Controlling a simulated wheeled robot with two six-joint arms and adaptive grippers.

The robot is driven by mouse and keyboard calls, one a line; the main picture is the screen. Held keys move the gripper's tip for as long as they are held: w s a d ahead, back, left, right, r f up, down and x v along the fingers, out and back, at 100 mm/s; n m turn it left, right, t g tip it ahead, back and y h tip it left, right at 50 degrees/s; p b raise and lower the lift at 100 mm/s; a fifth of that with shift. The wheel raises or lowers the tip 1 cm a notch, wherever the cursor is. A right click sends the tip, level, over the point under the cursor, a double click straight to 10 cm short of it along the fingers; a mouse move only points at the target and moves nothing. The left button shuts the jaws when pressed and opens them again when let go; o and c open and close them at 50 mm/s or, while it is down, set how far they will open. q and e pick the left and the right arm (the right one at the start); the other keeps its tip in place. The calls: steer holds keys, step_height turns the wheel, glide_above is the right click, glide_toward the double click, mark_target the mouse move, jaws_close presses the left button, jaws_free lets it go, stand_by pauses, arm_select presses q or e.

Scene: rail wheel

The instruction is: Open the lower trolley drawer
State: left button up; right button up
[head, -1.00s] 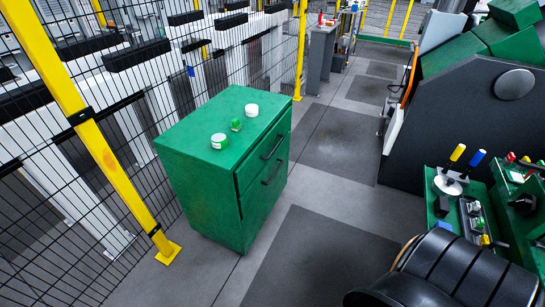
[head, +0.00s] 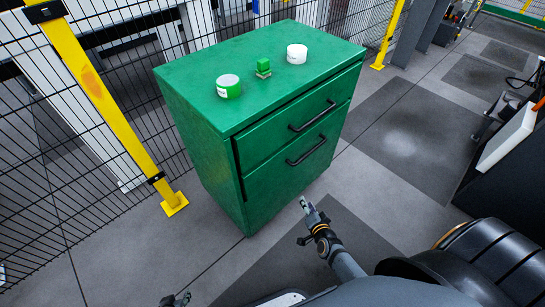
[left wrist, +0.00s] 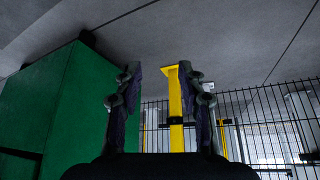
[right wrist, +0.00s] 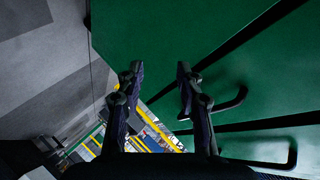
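The green trolley (head: 215,160) stands upright by the fence, with two drawers that look shut. The upper drawer's black handle (head: 312,116) sits above the lower drawer's black handle (head: 306,151). My right gripper (head: 306,203) is in front of the trolley, lower than the lower handle in the head picture. In the right wrist view my right gripper (right wrist: 159,75) is open and empty; a handle that appears to be the lower one (right wrist: 238,100) is beside its right finger, apparently apart. My left gripper (head: 176,299) is at the bottom edge; in the left wrist view (left wrist: 159,75) it is open and empty.
The yellow post (head: 100,105) and mesh fence are to the left. Floor right of the trolley is clear.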

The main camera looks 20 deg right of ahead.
steer(key=w+d+r+m+t+h+b, duration=0.2)
steer(key=w+r+m+t+b, duration=0.15)
steer(key=w+m+b, duration=0.3)
steer(key=m+t+h+b, duration=0.2)
steer(key=m+h+b, duration=0.2)
steer(key=m+b, duration=0.15)
glide_toward(312, 149)
arm_select(q)
steer(key=w+d+r+t, duration=0.3)
steer(key=w+r+t, duration=0.5)
steer(key=w+r, duration=0.5)
step_height(312, 149, up, 4)
steer(key=shift+w+t+h+b, duration=0.2)
steer(key=shift+t+h+b, duration=0.2)
steer(key=shift+b, duration=0.05)
arm_select(e)
steer(key=shift+m, duration=0.3)
steer(key=x, duration=1)
steer(key=shift+d+f, duration=0.1)
steer(key=shift+f, duration=0.25)
jaws_close()
